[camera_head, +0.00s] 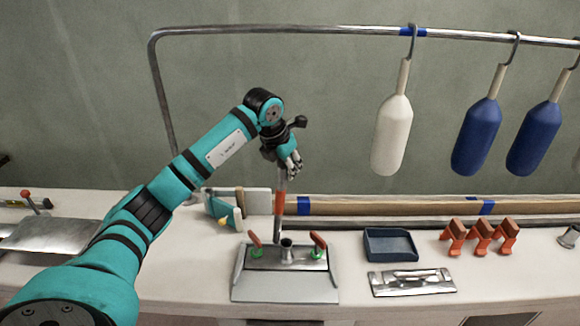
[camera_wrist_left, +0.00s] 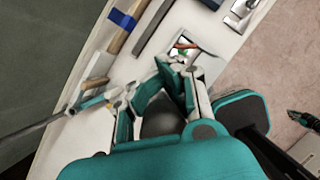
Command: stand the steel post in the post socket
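The steel post (camera_head: 281,187), with an orange band, hangs nearly upright under my left gripper (camera_head: 291,166). The fingers meet at its top and look shut on it. Its lower end shows just behind and left of the post socket (camera_head: 287,250), a short steel tube on a plate; I cannot tell the gap in depth. In the left wrist view the left gripper's fingers (camera_wrist_left: 165,75) are close together, and the post is not clear between them. A dark and teal part at that view's right edge looks like my right gripper (camera_wrist_left: 303,120), too small to read.
Two red-handled clamps (camera_head: 318,243) flank the socket. A blue-grey tray (camera_head: 390,246), a steel plate (camera_head: 411,282) and orange blocks (camera_head: 480,236) lie to the right. A long wooden bar (camera_head: 400,207) lies behind. A rail (camera_head: 300,28) with hanging fenders (camera_head: 392,135) stands above.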

